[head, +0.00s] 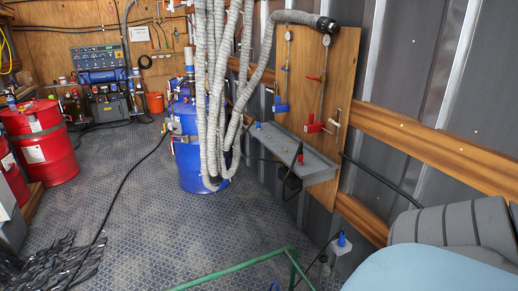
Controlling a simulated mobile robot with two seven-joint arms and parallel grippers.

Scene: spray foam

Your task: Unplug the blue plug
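A small bright blue piece (341,240), which looks like the blue plug, stands upright on a pale grey box (342,250) low at the right of the head view, near the wall. It is too small to tell how it sits in the box. A black cable (318,252) runs close to its left side. Another small blue piece (257,125) is on the grey wall shelf (318,168). Neither of my grippers is in view.
A green rail (236,268) crosses the bottom. A light blue surface (430,273) and grey padded shapes (455,222) fill the lower right. A blue drum (190,152) with hanging grey hoses (216,80) stands mid-view; red drums (42,145) stand left. Patterned floor (150,215) is largely open.

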